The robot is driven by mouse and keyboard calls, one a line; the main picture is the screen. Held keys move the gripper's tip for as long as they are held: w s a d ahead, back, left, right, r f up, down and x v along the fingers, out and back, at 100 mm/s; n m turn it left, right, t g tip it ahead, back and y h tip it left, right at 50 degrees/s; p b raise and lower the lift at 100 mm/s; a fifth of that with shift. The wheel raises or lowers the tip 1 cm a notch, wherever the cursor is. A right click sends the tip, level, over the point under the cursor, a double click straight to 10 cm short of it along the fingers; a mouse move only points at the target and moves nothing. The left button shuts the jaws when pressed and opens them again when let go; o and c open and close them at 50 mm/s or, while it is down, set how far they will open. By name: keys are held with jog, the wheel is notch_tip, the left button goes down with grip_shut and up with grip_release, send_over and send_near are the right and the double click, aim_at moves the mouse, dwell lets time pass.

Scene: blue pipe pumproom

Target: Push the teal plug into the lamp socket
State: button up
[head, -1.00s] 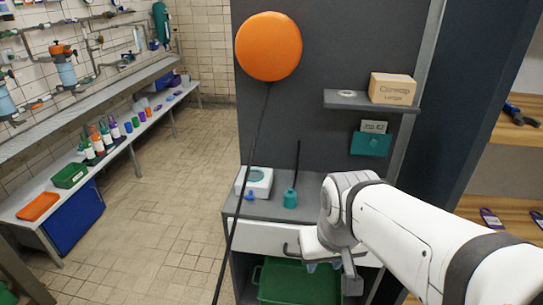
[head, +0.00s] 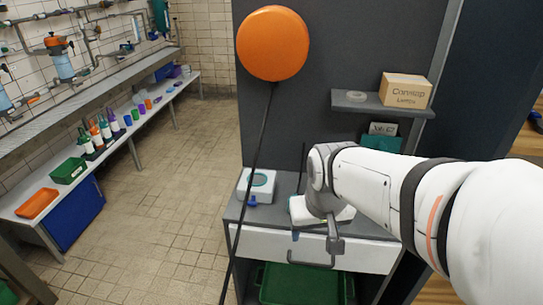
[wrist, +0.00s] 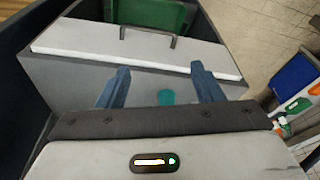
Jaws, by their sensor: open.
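The teal plug (wrist: 167,97) shows in the wrist view on the grey counter, between my two fingers in the picture; I cannot tell its distance from them. In the head view my arm and gripper hide it. My gripper (wrist: 160,70) is open, with nothing held, above the counter near the drawer front; it also shows in the head view (head: 315,240). A white box with a teal ring on top (head: 259,182), which looks like the lamp socket, stands on the counter left of my gripper. A small blue plug (head: 252,202) lies at its front.
A shelf (head: 376,106) carries a cardboard box (head: 405,90). Below are a drawer handle (head: 311,262) and a green crate (head: 300,285). Floor at left is clear.

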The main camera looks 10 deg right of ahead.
jog(key=shift+m, duration=0.5)
jog(key=w+p, duration=0.1)
jog(key=w, duration=0.4)
jog(key=w+p, duration=0.2)
jog(key=w, duration=0.3)
jog(key=w+p, duration=0.2)
jog(key=w, duration=0.3)
jog(key=shift+w+a+f, duration=0.1)
jog(key=shift+a+f, duration=0.05)
jog(key=shift+a, duration=0.15)
jog(key=shift+t, duration=0.3)
jog(key=shift+f, duration=0.1)
jog(key=shift+x, duration=1.25)
jog(key=shift+d, duration=0.1)
jog(key=shift+d+p+x, duration=0.2)
jog(key=shift+p+x, duration=0.6)
jog(key=shift+x, duration=1.8)
jog(key=shift+c, duration=0.4)
